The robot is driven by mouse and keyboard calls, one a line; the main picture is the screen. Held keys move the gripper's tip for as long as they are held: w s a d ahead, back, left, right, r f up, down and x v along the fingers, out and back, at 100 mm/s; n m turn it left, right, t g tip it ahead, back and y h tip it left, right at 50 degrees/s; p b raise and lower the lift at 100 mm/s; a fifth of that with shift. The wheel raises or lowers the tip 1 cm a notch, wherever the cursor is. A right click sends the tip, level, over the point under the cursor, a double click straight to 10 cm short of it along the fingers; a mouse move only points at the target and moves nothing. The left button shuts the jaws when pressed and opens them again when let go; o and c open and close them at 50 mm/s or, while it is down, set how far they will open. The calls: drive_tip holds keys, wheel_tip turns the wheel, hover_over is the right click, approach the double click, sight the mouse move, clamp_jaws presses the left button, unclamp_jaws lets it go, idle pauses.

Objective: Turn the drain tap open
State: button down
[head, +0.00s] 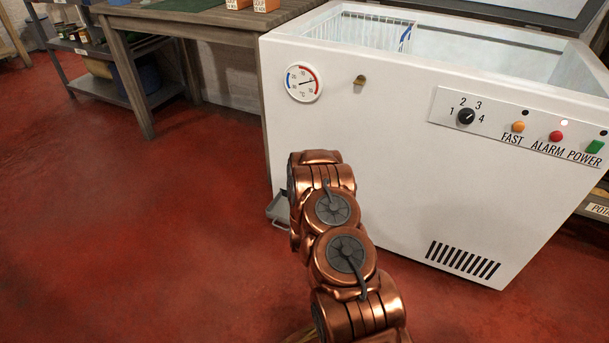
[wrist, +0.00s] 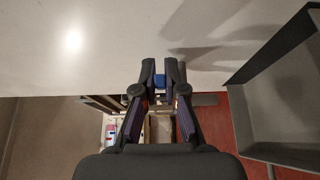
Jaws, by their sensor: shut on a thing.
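The white chest freezer (head: 380,150) stands at the right in the head view, its lid open. In the wrist view its pale wall (wrist: 90,40) fills the top. My gripper (wrist: 160,76) is shut on a small blue piece at that wall, which I take to be the drain tap (wrist: 160,81). Only a bit of the tap shows between the fingertips; its body and how far it is turned are hidden. In the head view my copper arm hides the gripper and the tap.
A grey metal tray (wrist: 285,115) is close at the right in the wrist view; its edge also shows beside my arm in the head view (head: 276,208). A wooden table (head: 140,22) and a shelf (head: 95,85) stand behind. The red floor (head: 120,230) at the left is clear.

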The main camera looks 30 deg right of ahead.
drive_tip(key=a+m+g+h+b, duration=0.1)
drive_tip(key=m+g+h+b, duration=0.2)
drive_tip(key=g, duration=0.3)
drive_tip(key=w+a+m+g+h+b, duration=0.1)
drive_tip(key=m+g+h+b, duration=0.1)
drive_tip(key=m+g, duration=0.4)
drive_tip(key=a+m+g+h+b, duration=0.2)
drive_tip(key=m+g+h+b, duration=0.1)
drive_tip(key=g, duration=0.3)
drive_tip(key=shift+w+f+m+h+b, duration=0.2)
drive_tip(key=shift+w+m+h+b, duration=0.1)
drive_tip(key=shift+m+b, duration=0.45)
drive_tip(key=shift+r+m+g+b, duration=0.15)
drive_tip(key=shift+m+g+b, duration=0.25)
drive_tip(key=shift+g, duration=0.3)
drive_tip(key=c, duration=1.3)
unclamp_jaws()
drive_tip(key=shift+o, duration=0.3)
drive_tip(key=shift+w+a, duration=0.1)
drive_tip(key=shift+a, duration=0.05)
drive_tip(key=shift+r+n+t+p, duration=0.15)
drive_tip(key=shift+n+t+p, duration=0.2)
drive_tip(key=shift+t+p, duration=0.25)
